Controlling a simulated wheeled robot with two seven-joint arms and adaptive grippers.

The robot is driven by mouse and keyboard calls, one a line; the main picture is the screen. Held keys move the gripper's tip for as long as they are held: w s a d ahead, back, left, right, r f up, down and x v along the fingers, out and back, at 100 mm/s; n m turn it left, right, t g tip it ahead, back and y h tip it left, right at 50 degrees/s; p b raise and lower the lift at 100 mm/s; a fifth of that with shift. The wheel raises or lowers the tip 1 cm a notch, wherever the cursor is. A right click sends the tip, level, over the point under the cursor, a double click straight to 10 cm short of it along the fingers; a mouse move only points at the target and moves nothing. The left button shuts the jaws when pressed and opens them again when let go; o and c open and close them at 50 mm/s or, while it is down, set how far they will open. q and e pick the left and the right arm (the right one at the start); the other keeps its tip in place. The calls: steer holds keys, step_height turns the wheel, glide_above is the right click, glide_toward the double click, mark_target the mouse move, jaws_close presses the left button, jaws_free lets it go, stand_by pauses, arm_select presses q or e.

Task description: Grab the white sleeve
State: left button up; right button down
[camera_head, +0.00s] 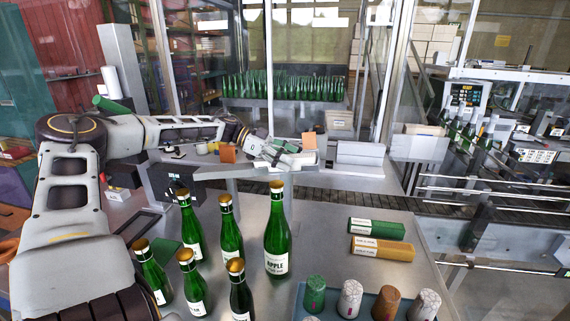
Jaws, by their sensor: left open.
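My left gripper (284,153) is open over the shelf behind the bottles, at the end of my arm reaching in from the left. A white piece (304,158) lies right at its fingers; I cannot tell whether it is the white sleeve or whether they touch. Two long sleeves lie on the right of the table: a green sleeve (376,229) and a gold sleeve (383,248), each with a white label end. They are well apart from the gripper. My right gripper is not in view.
Several green bottles (277,235) with gold tops stand in the middle of the table. A blue tray (333,300) at the front right holds green, white, brown and speckled capsules. The table around the two sleeves is clear.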

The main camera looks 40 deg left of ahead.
arm_select(q)
steer(key=c, duration=1.1)
step_height(320, 180, up, 18)
steer(key=shift+b, duration=0.55)
stand_by(0.4)
